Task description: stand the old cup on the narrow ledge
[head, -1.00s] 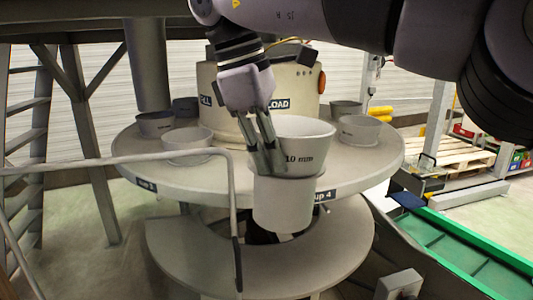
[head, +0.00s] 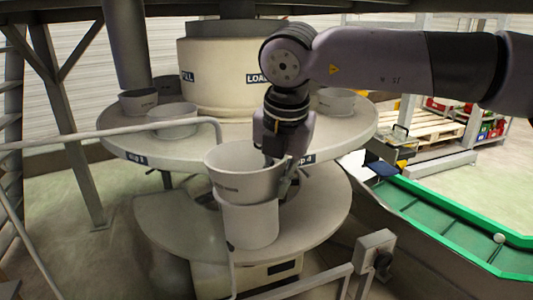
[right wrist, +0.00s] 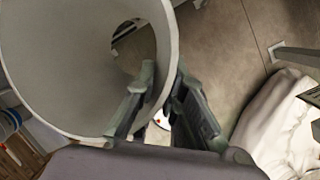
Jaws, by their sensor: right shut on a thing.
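The old cup (head: 247,222), a pale grey stepped cup with a wide upper part, hangs upright in my right gripper (head: 281,172). The gripper's fingers are shut on the right side of its wall, near the rim. In the right wrist view the cup (right wrist: 55,60) fills the upper left, with the fingers (right wrist: 165,80) on either side of its wall. The lower ring-shaped ledge (head: 170,226) runs below the round table. The cup appears in front of this ledge; I cannot tell whether its base touches. My left gripper is not in view.
The round table (head: 135,147) above carries several other cups, one at the left (head: 172,120) and one at the right (head: 336,101). A metal handrail (head: 90,140) crosses the left front. A green conveyor (head: 430,218) bearing a small white ball (head: 499,238) stands at the right.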

